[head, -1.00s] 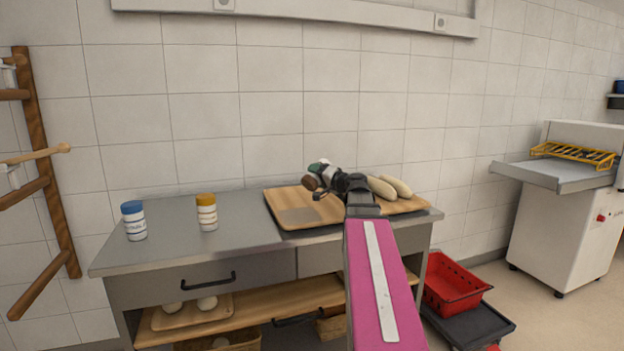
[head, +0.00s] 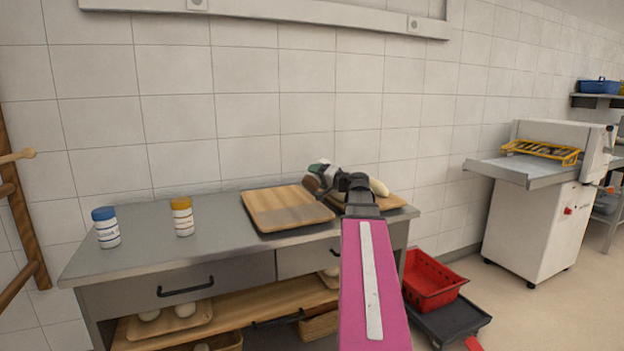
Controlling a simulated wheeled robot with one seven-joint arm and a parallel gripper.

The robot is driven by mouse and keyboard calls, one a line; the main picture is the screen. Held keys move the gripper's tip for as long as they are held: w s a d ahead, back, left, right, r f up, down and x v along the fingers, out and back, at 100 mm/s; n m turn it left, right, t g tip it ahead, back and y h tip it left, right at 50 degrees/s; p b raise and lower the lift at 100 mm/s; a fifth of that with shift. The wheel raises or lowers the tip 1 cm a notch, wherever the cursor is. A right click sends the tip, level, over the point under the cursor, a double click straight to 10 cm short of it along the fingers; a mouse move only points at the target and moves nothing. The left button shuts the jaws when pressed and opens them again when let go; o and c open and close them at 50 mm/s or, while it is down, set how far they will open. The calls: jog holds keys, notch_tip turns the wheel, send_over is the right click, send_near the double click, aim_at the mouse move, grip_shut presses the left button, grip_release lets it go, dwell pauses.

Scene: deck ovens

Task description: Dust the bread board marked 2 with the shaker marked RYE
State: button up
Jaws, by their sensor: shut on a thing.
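My gripper (head: 340,181) is shut on a shaker (head: 319,177) with a white and green body and a brown end. The shaker is tilted, its brown end low and to the left. It is in the air around the gap between two wooden boards; its exact height is unclear. The left board (head: 262,205) is bare of loaves and has a greyish patch on its right front part. The right board (head: 392,201) bears pale loaves (head: 379,187), partly hidden by my gripper. I cannot read a number on either board or a name on the held shaker.
A blue-capped shaker (head: 108,228) and an orange-capped shaker (head: 183,217) stand upright on the left of the steel table (head: 150,252). The table's middle left is clear.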

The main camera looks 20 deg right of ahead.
jog(key=d, duration=0.1)
jog(key=w+d, duration=0.1)
jog(key=d, duration=0.1)
jog(key=w+d, duration=0.1)
jog(key=shift+w+d, duration=0.2)
jog(key=shift+w, duration=0.05)
jog(key=shift+w+a, duration=0.2)
jog(key=shift+a, duration=0.4)
jog(key=shift+w+a, duration=0.15)
jog(key=shift+a, duration=0.45)
jog(key=shift+w+a, duration=1.85)
jog(key=shift+a, duration=2.6)
jog(key=shift+w+a, duration=1.85)
jog(key=shift+a, duration=2.55)
jog(key=shift+w+d, duration=1.9)
jog(key=shift+d, duration=1.7)
jog(key=s+a+r+m, duration=0.1)
jog(key=a+r+m, duration=0.1)
jog(key=m, duration=1)
jog(key=s+a+r+m, duration=0.1)
jog(key=a+r+m, duration=0.1)
jog(key=m, duration=1)
jog(key=shift+s+a+r, duration=0.25)
jog(key=shift+r, duration=0.45)
jog(key=shift+s, duration=0.1)
